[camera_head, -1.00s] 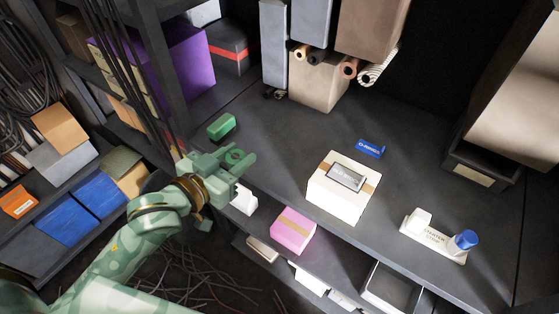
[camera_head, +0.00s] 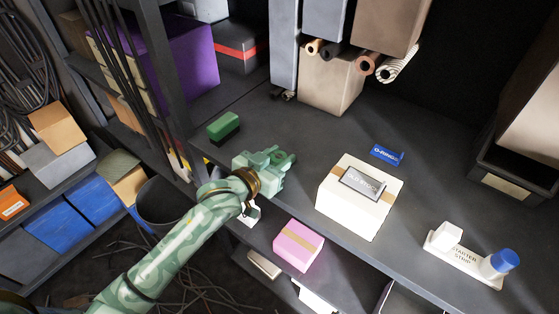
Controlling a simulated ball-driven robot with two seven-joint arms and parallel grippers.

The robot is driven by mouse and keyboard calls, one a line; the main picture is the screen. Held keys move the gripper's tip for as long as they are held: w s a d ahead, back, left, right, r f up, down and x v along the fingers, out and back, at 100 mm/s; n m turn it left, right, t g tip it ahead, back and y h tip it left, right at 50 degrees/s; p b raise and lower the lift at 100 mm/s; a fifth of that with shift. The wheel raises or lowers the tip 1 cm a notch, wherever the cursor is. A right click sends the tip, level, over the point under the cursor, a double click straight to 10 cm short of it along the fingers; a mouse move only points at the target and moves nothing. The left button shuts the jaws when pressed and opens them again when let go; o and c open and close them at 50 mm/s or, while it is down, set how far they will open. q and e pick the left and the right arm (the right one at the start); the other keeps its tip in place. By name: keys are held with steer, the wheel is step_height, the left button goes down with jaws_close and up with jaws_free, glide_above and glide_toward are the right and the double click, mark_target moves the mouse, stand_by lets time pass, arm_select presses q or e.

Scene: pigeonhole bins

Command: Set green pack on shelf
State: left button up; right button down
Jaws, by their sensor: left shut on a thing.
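My left gripper (camera_head: 280,163) is over the dark shelf board, near its front edge. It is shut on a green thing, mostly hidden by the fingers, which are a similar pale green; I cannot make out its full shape. A green pack (camera_head: 223,125) with a darker lower part stands on the shelf board (camera_head: 290,125), behind and to the left of the gripper and apart from it. Whether the held thing touches the board is unclear. My right gripper is not in view.
A white carton (camera_head: 345,212) with a tan band stands right of the gripper. A blue O-rings pack (camera_head: 387,155) lies behind it. A starter strip (camera_head: 463,257) is at right. A pink box (camera_head: 299,245) is at the front below. The board behind the gripper is clear.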

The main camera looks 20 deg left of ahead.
arm_select(q)
steer(key=shift+f, duration=0.15)
steer(key=o, duration=1.1)
steer(key=shift+o, duration=0.2)
